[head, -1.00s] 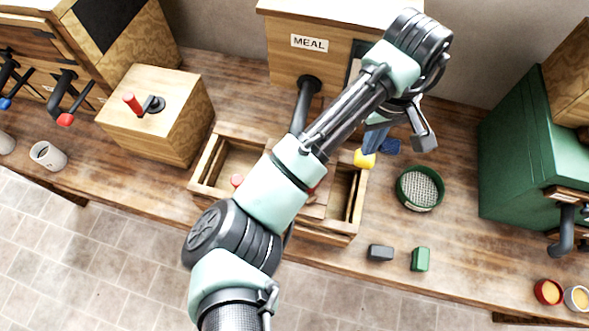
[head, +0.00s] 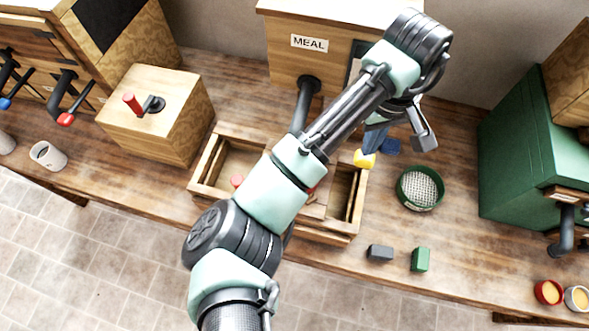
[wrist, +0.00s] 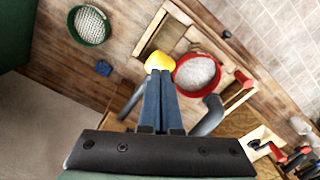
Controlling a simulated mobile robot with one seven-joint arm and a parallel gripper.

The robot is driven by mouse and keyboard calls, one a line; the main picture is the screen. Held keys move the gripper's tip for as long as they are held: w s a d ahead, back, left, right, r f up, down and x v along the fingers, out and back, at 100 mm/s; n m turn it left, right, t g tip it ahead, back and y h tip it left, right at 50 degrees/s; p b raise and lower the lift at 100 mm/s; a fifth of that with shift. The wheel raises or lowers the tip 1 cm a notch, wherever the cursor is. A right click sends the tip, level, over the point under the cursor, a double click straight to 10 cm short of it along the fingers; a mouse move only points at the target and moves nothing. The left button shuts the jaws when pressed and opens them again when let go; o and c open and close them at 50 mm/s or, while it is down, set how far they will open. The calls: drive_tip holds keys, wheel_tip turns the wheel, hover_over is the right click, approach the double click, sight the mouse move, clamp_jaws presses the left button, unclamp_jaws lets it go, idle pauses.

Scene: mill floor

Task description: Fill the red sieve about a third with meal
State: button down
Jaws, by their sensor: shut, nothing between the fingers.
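The red sieve (wrist: 195,73) shows in the wrist view, set in the wooden trough beside the dark spout. Its inside is pale grey and speckled; I cannot tell bare mesh from meal. In the head view my arm hides nearly all of it. The bin labelled MEAL (head: 308,62) stands at the back, with its dark spout (head: 306,92) reaching down toward the trough. My gripper (head: 371,140) has blue fingers, shut and empty. A yellow piece (head: 364,159) shows right at the fingertips, also in the wrist view (wrist: 159,61); I cannot tell whether they touch.
The wooden trough (head: 208,163) fills the counter's middle. A green sieve (head: 420,188) stands right of it, a blue piece (head: 390,146) behind. Dark (head: 380,253) and green (head: 420,260) blocks lie at the front. A wooden box (head: 165,120) stands left, a green cabinet (head: 515,150) right.

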sight(364, 160)
drive_tip(key=shift+f, duration=0.15)
drive_tip(key=shift+f+b, duration=1.25)
drive_tip(key=shift+f, duration=1.55)
idle(1.2)
wheel_tip(364, 160, up, 9)
drive_tip(key=p, duration=1)
drive_tip(key=shift+r, duration=0.15)
